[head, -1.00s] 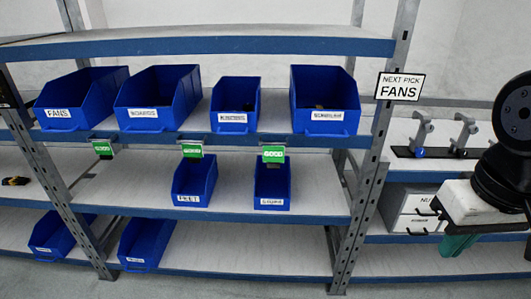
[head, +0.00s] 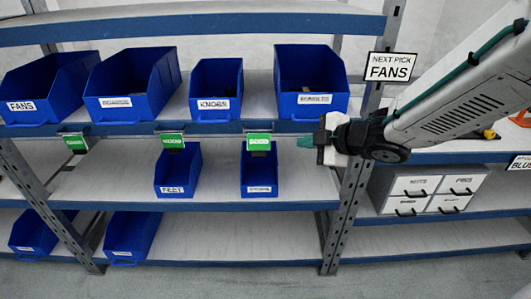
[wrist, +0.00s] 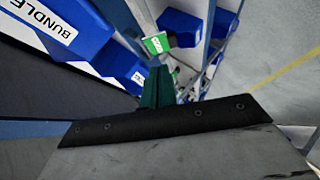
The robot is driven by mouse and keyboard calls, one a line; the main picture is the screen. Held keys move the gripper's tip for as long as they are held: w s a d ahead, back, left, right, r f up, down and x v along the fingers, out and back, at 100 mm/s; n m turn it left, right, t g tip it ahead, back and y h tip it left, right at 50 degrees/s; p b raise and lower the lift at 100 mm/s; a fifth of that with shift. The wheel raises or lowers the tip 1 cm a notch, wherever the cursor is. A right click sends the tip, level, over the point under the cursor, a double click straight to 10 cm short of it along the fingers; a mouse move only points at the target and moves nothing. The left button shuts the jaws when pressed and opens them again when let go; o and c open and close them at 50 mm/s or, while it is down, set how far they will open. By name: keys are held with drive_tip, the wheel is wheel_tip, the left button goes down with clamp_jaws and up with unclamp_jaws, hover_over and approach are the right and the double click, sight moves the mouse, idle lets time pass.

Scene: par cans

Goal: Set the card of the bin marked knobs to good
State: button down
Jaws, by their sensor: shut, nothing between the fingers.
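The blue bin marked KNOBS (head: 217,90) stands on the upper shelf, third from the left. Green cards hang along that shelf's front edge: one below the gap right of KNOBS (head: 259,142), one further left (head: 172,141) and one below FANS (head: 75,143). The card right of KNOBS appears to read GOOD; which bin each belongs to is not certain. My gripper (head: 315,141) is shut and empty, right of that card at about its height, below the rightmost bin. In the wrist view its teal fingers (wrist: 157,86) point toward a green card (wrist: 157,43).
The rightmost upper bin (head: 310,85) shows its BUNDLE label close up at left in the wrist view (wrist: 48,22). Two bins, one marked FEET (head: 177,170), stand on the shelf below. A post (head: 352,205) rises behind my gripper. A NEXT PICK FANS sign (head: 390,66) hangs above.

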drive_tip(key=s+a+f+n+g+y, duration=0.1)
drive_tip(key=a+n+y, duration=0.1)
drive_tip(key=a, duration=0.1)
approach(254, 154)
drive_tip(key=x, duration=0.4)
drive_tip(key=shift+a+r, duration=0.2)
drive_tip(key=shift+a, duration=0.3)
drive_tip(key=shift+w+f, duration=0.45)
drive_tip(key=shift+w, duration=0.2)
drive_tip(key=shift+a+f, duration=0.1)
